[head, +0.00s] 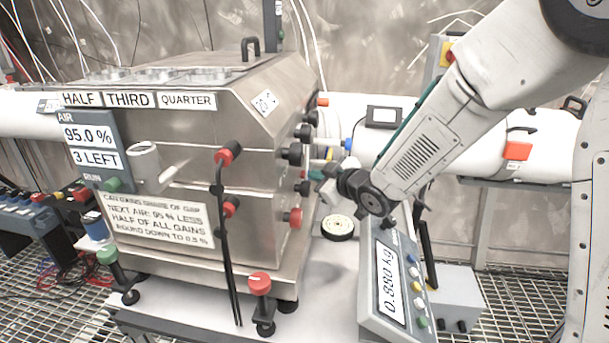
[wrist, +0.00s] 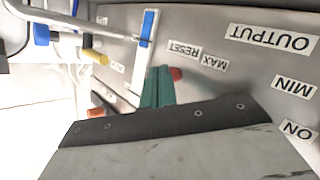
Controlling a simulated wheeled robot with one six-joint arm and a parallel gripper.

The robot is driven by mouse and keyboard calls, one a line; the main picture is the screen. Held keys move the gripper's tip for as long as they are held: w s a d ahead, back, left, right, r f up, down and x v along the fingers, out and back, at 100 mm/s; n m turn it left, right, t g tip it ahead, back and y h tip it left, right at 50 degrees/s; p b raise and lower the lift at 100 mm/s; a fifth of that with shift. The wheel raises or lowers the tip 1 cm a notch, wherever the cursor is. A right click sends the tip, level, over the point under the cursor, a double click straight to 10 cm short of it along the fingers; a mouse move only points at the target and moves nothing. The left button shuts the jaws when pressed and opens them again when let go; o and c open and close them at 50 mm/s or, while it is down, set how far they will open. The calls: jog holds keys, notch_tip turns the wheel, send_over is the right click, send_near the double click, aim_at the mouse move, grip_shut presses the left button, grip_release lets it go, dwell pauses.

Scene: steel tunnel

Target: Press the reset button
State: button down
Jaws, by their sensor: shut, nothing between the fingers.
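In the wrist view a small red button (wrist: 177,74) sits on a grey panel, just below the RESET label (wrist: 184,49). My gripper (wrist: 160,72) is shut and empty, its green fingers pointing at the panel. The fingertips are right beside the button and cover part of its left side; I cannot tell whether they touch it. In the head view my gripper (head: 322,180) is at the right side of the steel box (head: 262,130). I cannot pick out the reset button there.
MAX (wrist: 214,65), OUTPUT (wrist: 272,38) and MIN (wrist: 294,87) labels are on the panel. A blue-and-white lever (wrist: 148,29) stands near the fingers, with a yellow-ended rod (wrist: 95,56) further left. A scale (head: 391,285) reading 0.880 kg stands below my arm.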

dwell(0.6)
jog(key=shift+a, duration=0.4)
jog(key=shift+d, duration=0.4)
jog(key=shift+s+d, duration=0.2)
jog(key=shift+d, duration=0.75)
jog(key=shift+s+d, duration=0.2)
jog(key=shift+d, duration=0.8)
jog(key=shift+s+d, duration=0.2)
jog(key=shift+d, duration=0.75)
